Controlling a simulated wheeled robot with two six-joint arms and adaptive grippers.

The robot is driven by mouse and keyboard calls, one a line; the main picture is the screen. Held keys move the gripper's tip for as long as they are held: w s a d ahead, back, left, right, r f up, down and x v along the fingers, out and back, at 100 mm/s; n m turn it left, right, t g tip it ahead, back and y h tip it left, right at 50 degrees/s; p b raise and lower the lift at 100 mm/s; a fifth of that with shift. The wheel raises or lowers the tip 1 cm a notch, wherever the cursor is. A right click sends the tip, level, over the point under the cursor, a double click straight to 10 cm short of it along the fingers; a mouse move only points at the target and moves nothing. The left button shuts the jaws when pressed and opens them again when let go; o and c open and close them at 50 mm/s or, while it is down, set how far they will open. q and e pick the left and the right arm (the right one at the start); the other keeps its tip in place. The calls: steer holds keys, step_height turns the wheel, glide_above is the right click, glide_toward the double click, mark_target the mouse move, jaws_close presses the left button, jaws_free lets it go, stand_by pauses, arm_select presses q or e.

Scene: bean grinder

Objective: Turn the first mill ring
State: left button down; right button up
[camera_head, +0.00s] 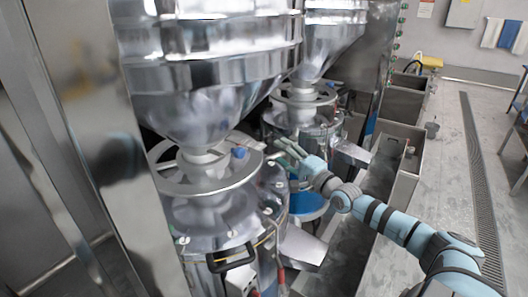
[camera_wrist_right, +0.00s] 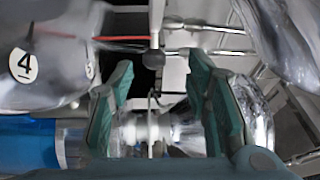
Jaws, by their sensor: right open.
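The nearer mill has a flat metal ring (camera_head: 205,188) around the neck below its large shiny hopper (camera_head: 200,75). Contact with the ring cannot be made out. In the right wrist view, the green fingers (camera_wrist_right: 160,100) are apart, with blurred metal parts behind them. My left gripper is out of view.
A tall metal panel (camera_head: 95,130) stands close on the left. A metal trough (camera_head: 400,160) runs along the right of the mills. A black handle (camera_head: 231,259) is on the nearer mill's front. Open floor with a drain grate (camera_head: 480,180) lies at the right.

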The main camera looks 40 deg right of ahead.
mark_target(267, 145)
steer(key=w+b, duration=0.1)
steer(key=w, duration=0.1)
steer(key=w+f+b, duration=0.1)
steer(key=w+b, duration=0.3)
steer(key=shift+w+f, duration=0.25)
steer(key=shift+w+d+r+b, duration=0.1)
steer(key=shift+w+r+b, duration=0.3)
steer(key=shift+w, duration=0.5)
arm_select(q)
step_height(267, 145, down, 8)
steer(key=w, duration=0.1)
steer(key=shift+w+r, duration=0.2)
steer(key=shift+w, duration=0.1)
arm_select(e)
steer(key=shift+w+r, duration=0.3)
steer(key=shift+w, duration=0.1)
steer(key=shift+c, duration=0.6)
jaws_close()
